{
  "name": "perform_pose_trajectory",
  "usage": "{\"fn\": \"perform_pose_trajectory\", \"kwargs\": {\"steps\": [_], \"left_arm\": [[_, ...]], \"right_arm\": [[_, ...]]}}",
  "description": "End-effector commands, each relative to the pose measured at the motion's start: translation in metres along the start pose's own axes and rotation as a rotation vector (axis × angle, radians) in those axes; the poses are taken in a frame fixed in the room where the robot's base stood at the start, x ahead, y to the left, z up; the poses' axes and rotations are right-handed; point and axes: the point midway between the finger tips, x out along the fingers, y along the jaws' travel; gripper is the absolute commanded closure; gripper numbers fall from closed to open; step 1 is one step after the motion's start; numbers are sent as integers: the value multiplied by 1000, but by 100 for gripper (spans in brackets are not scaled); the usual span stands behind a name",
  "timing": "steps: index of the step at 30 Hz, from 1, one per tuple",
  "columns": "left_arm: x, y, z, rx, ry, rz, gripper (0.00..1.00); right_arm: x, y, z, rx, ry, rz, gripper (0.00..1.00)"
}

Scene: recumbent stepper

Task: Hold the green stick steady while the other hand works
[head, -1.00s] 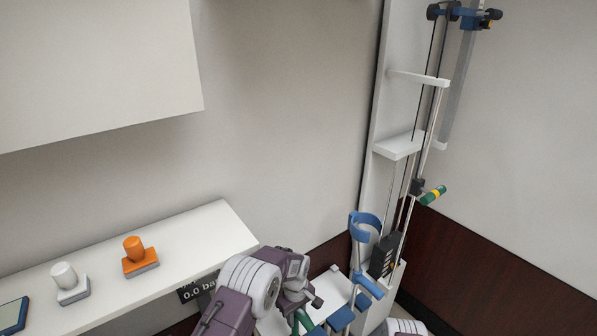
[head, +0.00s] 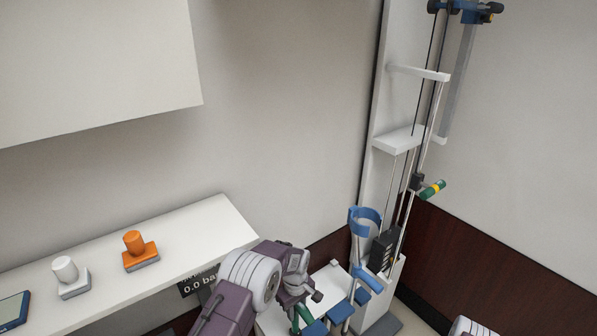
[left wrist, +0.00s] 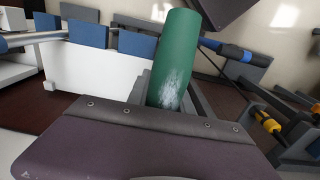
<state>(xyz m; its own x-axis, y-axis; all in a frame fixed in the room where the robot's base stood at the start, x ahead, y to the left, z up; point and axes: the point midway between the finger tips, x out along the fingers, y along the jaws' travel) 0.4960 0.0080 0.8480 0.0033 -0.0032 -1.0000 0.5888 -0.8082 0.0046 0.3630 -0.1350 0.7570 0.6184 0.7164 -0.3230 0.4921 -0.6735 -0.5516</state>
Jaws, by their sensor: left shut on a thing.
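The green stick (left wrist: 176,55) stands between the dark fingers of my left gripper in the left wrist view. It is a plain green cylinder with a pale worn patch low on its side. In the head view only a short piece of the green stick (head: 304,314) shows at the bottom. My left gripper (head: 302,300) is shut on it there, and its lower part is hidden. My right gripper is out of view; only a bit of my right arm shows at the bottom right edge.
A blue crutch (head: 366,222) and blue pads (head: 338,311) stand just right of my left gripper. A tall white cable column (head: 384,185) rises behind, with a green-and-yellow handle (head: 432,190). A shelf (head: 205,228) at left holds an orange knob (head: 135,242) and a white knob (head: 65,270).

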Motion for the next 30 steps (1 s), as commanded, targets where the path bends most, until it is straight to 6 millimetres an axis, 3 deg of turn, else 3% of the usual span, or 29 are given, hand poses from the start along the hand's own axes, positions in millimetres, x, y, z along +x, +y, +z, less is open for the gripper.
{"fn": "perform_pose_trajectory", "kwargs": {"steps": [4,13,14,16,26,30], "left_arm": [[0,0,0,0,0,0,100],[0,0,0,0,0,0,100],[0,0,0,0,0,0,65],[0,0,0,0,0,0,48],[-2,0,0,0,1,1,48],[-26,1,-1,0,2,4,48]], "right_arm": [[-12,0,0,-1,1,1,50],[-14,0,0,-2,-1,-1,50],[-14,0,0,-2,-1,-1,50],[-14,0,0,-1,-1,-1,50],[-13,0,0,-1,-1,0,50],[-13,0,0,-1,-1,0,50]]}}
